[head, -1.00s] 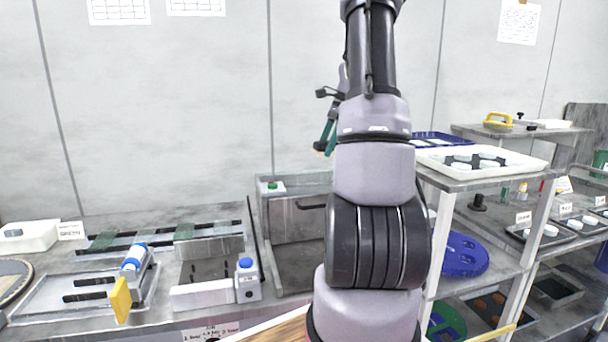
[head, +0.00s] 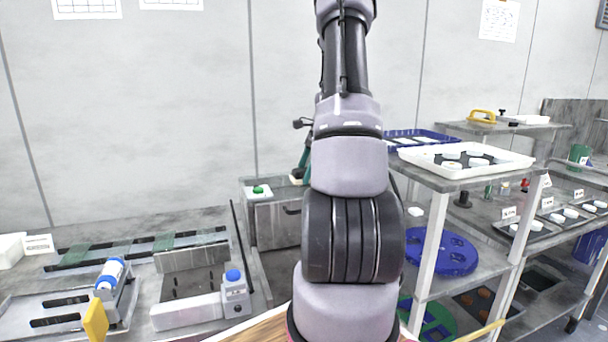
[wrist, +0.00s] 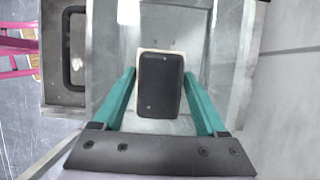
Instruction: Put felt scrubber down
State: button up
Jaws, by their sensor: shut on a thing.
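The felt scrubber (wrist: 160,85) is a dark block with a cream felt edge, seen from above in the wrist view. My gripper (wrist: 160,77) has teal fingers that are shut on its two sides. In the head view, a teal part of my gripper (head: 305,160) shows left of my arm, above the grey sink-like unit (head: 275,226). A cream edge of the scrubber (head: 297,180) shows just below it. My arm hides the rest of the gripper. I cannot tell whether the scrubber touches the surface under it.
A green button box (head: 258,190) sits on the unit's rim, left of my gripper. A shelf with a white tray (head: 431,158) is close on the right of my arm.

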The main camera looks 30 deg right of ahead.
jog(key=shift+f, duration=0.25)
jog(key=o, duration=1.5)
jog(key=shift+f, duration=0.1)
jog(key=shift+o, duration=0.2)
jog(key=v, duration=1.2)
jog(key=s+a+r+n+h, duration=0.15)
jog(key=a+r+n, duration=0.25)
jog(key=a+r, duration=0.45)
jog(key=s+a+r+n+t, duration=0.1)
jog(key=s+a+n+t, duration=0.2)
jog(key=s+a+n, duration=0.3)
jog(key=s+a+r+n+t, duration=0.2)
jog(key=s+a+n, duration=0.5)
jog(key=s+a, duration=0.5)
jog(key=a+t+h, duration=0.1)
jog(key=a, duration=0.3)
jog(key=shift+a, duration=0.35)
